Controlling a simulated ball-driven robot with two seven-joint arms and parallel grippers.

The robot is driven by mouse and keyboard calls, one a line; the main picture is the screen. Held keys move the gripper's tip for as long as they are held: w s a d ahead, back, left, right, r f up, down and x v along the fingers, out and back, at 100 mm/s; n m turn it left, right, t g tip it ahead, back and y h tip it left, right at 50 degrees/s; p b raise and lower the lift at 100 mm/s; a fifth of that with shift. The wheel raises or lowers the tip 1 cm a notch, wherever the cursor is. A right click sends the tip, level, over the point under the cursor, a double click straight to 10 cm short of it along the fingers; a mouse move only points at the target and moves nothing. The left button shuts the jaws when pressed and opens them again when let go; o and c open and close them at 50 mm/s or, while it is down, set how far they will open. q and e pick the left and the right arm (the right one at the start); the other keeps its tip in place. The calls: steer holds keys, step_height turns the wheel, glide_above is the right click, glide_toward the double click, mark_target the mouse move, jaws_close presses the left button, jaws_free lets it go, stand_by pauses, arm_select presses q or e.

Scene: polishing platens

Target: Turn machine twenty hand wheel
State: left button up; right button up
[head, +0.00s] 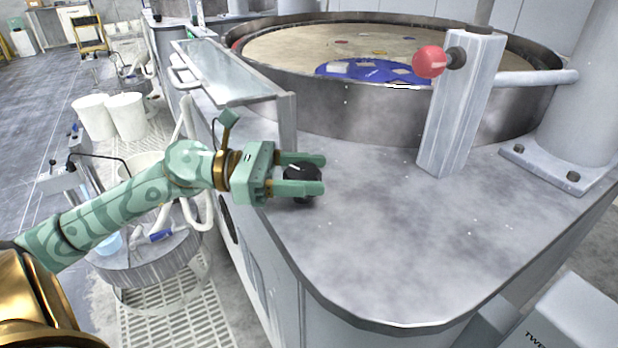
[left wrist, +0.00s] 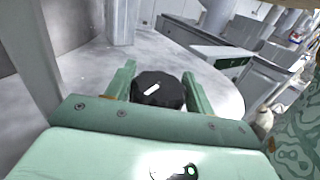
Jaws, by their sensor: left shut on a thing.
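The hand wheel (head: 301,186) is a black knob with a white mark, low on the grey machine top near its left edge. In the left wrist view the black hand wheel (left wrist: 158,90) sits between the two green fingers, its white mark slanted. My left gripper (head: 308,174) reaches in from the left and is shut on the wheel, one finger on each side. It also shows in the left wrist view (left wrist: 160,88). The wheel's underside is hidden. My right gripper is not in view.
The machine top (head: 400,240) is clear to the right. Behind stands a round platen rim (head: 380,118) and a grey post with a red ball (head: 429,62). A glass-topped panel (head: 225,70) stands behind the gripper. White buckets (head: 127,117) stand at left.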

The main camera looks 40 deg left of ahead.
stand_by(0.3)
arm_select(q)
steer(key=o, duration=1)
steer(key=shift+c, duration=0.2)
steer(key=shift+a, duration=0.1)
steer(key=p+v, duration=0.3)
steer(key=v, duration=1.3)
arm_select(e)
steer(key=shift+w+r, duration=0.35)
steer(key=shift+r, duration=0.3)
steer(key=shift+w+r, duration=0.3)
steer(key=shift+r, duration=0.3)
arm_select(q)
steer(key=shift+a, duration=0.1)
